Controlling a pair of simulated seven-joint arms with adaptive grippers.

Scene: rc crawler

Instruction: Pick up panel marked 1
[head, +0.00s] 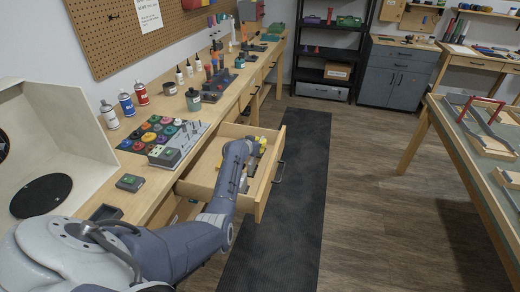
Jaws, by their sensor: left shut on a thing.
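I cannot make out a panel marked 1 in the head view. My left arm reaches in from the lower left over an open wooden drawer (205,170). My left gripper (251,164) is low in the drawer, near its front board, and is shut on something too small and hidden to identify. Small yellow and grey items show around the gripper. My right gripper is not in view. A dark grey box with a green mark (130,182) lies on the workbench, and a similar one (164,155) sits at the edge of the colored tray.
The workbench (150,205) holds a tray of colored round pots (157,132), spray cans (126,104), bottles and a white booth (80,130). The drawer handle (280,171) juts over a dark floor mat (290,200). Another table (440,120) stands at right. The floor between is clear.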

